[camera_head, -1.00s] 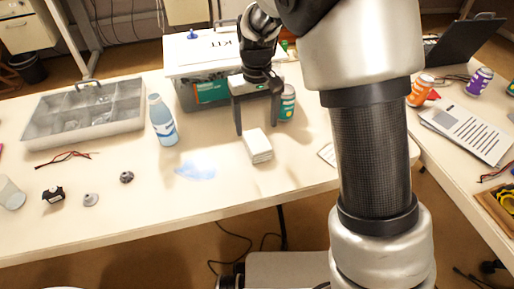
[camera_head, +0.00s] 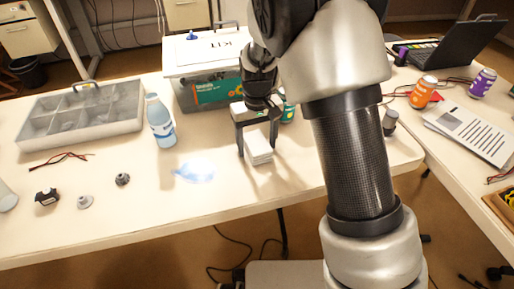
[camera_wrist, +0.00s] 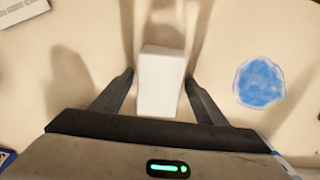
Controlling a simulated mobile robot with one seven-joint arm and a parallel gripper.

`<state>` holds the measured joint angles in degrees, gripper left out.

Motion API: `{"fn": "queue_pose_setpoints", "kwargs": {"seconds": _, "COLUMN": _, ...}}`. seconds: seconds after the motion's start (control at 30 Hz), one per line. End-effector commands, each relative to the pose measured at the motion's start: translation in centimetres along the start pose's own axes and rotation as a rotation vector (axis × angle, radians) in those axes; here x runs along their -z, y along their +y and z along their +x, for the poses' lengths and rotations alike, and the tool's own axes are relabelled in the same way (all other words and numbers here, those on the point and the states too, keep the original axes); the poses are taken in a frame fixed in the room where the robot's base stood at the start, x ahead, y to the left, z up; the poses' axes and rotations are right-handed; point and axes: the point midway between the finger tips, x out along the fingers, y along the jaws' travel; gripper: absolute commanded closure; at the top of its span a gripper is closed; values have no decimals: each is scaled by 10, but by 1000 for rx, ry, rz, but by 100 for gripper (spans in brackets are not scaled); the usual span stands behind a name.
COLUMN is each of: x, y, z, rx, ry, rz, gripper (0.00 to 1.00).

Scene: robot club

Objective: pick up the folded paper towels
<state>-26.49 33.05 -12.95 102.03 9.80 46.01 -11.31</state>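The folded paper towels (camera_head: 258,147) are a small white stack on the table, in front of the kit box. My gripper (camera_head: 257,154) is above and around them, pointing down, with a finger on each side. In the wrist view the white stack (camera_wrist: 161,80) lies between the fingertips of my gripper (camera_wrist: 160,92). The fingers are open, with a visible gap on both sides of the stack. Whether the fingertips reach table height cannot be told.
A blue spill (camera_head: 194,171) lies just left of the towels. A bottle (camera_head: 160,120), a grey compartment tray (camera_head: 88,131) and a kit box (camera_head: 205,93) stand behind and left. A can (camera_head: 288,110) is behind the gripper. The front table edge is close.

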Motion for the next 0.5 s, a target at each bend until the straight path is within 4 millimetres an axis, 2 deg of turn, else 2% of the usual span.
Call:
{"fn": "queue_pose_setpoints", "kwargs": {"seconds": 0.03, "x": 0, "y": 0, "z": 0, "rx": 0, "ry": 0, "rz": 0, "gripper": 43}}
{"fn": "queue_pose_setpoints", "kwargs": {"seconds": 0.2, "x": 0, "y": 0, "z": 0, "rx": 0, "ry": 0, "rz": 0, "gripper": 72}}
{"fn": "queue_pose_setpoints", "kwargs": {"seconds": 0.5, "x": 0, "y": 0, "z": -5, "rx": 0, "ry": 1, "rz": 0, "gripper": 74}}
